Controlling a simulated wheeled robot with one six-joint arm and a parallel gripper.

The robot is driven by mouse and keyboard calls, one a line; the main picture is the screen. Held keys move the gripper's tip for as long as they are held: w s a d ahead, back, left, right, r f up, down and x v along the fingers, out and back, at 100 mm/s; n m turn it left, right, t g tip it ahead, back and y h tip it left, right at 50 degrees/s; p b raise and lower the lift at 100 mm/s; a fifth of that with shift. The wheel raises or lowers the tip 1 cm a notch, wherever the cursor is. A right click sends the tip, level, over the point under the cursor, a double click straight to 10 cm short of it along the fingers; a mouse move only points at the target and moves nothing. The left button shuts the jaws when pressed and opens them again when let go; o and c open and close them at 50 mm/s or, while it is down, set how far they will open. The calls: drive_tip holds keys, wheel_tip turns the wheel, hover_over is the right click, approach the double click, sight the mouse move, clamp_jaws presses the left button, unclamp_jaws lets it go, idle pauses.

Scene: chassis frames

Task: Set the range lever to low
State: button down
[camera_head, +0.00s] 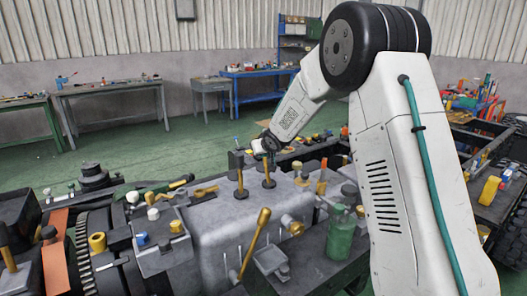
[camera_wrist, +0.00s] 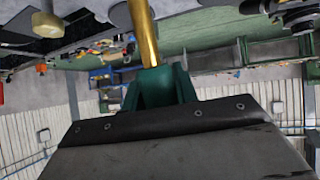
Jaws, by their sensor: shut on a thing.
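My gripper (camera_head: 266,144) is at the top of a gold-shafted lever (camera_head: 267,168) on the grey gearbox housing (camera_head: 225,222). In the wrist view its green fingers (camera_wrist: 158,84) are shut on a gold shaft (camera_wrist: 144,38). The lever's knob is hidden by the gripper. A longer bare gold lever (camera_head: 255,243) leans to the right at the front of the housing. No label shows which lever is the range lever.
A green bottle (camera_head: 340,237) stands on the right front of the chassis. Several small knobs and caps (camera_head: 142,239) sit on the left.

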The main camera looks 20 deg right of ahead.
drive_tip(key=shift+w, duration=0.1)
drive_tip(key=c, duration=1.1)
unclamp_jaws()
drive_tip(key=v, duration=0.7)
drive_tip(key=shift+s+r, duration=0.2)
drive_tip(key=shift+s, duration=0.05)
drive_tip(key=shift+a, duration=0.1)
